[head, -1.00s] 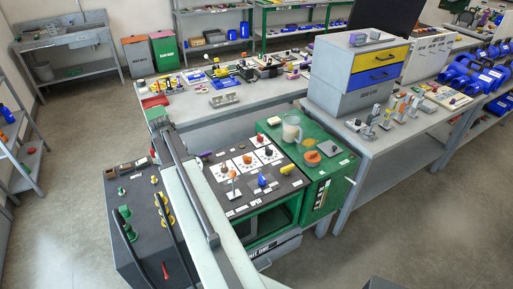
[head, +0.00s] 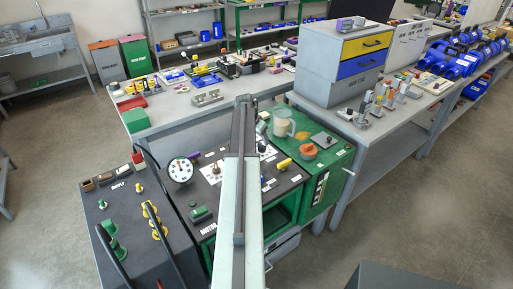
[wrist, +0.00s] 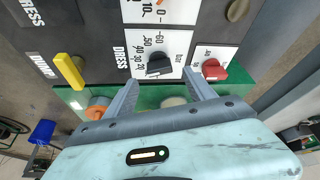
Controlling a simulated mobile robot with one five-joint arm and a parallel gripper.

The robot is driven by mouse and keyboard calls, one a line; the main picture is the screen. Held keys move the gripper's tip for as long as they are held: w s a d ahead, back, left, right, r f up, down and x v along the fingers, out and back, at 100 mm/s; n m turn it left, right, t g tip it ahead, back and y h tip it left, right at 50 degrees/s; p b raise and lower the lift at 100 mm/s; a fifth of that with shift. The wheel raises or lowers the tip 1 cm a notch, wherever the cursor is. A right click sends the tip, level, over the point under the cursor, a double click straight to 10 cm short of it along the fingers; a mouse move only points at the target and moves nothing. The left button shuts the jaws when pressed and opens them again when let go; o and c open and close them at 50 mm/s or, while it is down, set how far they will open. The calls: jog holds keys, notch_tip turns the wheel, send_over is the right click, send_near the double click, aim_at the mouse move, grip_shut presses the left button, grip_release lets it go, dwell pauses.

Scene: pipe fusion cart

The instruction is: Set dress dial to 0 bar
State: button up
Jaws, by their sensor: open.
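In the wrist view the dress dial is a black knob (wrist: 158,66) on a white plate with printed numbers and a "DRESS" label beside it. The exact value its pointer marks is too small to tell. My gripper (wrist: 161,79) is open. Its two fingers reach toward the knob from below in the picture, one on each side, with a gap around it; I cannot tell whether they touch the panel. In the head view my arm covers the middle of the panel, and the gripper and the dress dial are hidden behind it.
A red knob (wrist: 214,70) sits close right of the fingers, a yellow handle (wrist: 70,70) to the left. An orange knob (wrist: 98,107) lies below left. In the head view a round white gauge (head: 181,169) stands left of my arm, and a clear jug (head: 284,122) stands on the green top.

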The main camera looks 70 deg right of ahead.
aim_at(261, 144)
jog(key=b+x, duration=0.3)
jog(key=x, duration=0.2)
jog(key=shift+a+f+b, duration=0.1)
jog(key=shift+b, duration=0.3)
jog(key=shift+c, duration=1)
jog(key=c, duration=1)
jog(key=shift+w+a, duration=0.1)
jog(key=shift+w, duration=0.2)
jog(key=shift+c, duration=0.9)
jog(key=shift+s, duration=0.25)
